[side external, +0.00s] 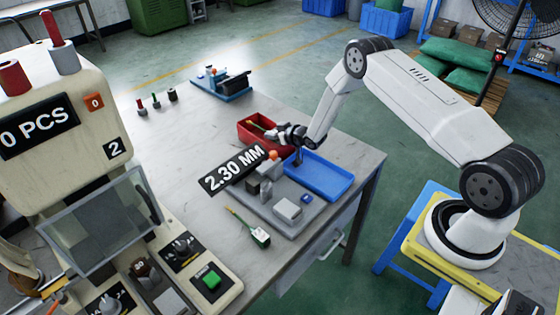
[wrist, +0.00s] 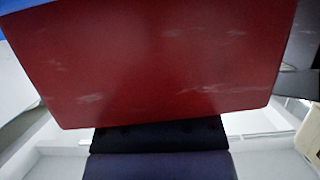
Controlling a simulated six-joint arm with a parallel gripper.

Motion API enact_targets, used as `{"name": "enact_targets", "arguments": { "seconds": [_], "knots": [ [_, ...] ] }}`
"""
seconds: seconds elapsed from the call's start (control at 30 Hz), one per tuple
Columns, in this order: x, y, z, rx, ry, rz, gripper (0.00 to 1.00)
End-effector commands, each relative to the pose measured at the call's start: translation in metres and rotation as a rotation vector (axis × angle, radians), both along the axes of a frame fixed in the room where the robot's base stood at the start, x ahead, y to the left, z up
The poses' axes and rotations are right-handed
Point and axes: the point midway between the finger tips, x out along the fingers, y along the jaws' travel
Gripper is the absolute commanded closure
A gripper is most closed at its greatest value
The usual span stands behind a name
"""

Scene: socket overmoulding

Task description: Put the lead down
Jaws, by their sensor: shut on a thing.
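My gripper (side external: 279,134) is at the red bin (side external: 251,138) in the side view, by its right part. It is shut on the lead (side external: 257,125), whose thin yellow-green part shows over the bin at its left. The rest of the lead is hidden by my gripper, and I cannot tell if it touches the bin. In the wrist view a red surface (wrist: 165,60), apparently the bin, fills most of the picture; neither the lead nor the fingertips can be made out there.
A blue tray (side external: 330,182) lies right of the bin. A grey fixture plate (side external: 262,205) with blocks and a "2.30 MM" display (side external: 232,170) stands in front. A similar green-ended lead (side external: 259,236) lies on the table. A blue fixture (side external: 222,88) stands farther back.

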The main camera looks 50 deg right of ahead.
Motion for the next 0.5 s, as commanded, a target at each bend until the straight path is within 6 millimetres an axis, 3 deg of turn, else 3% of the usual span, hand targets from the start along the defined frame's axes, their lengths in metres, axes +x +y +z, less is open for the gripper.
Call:
{"name": "enact_targets", "arguments": {
  "seconds": [0.5],
  "knots": [
    [-0.001, 0.000, -0.012, 0.000, 0.003, 0.000, 1.00]
  ]
}}
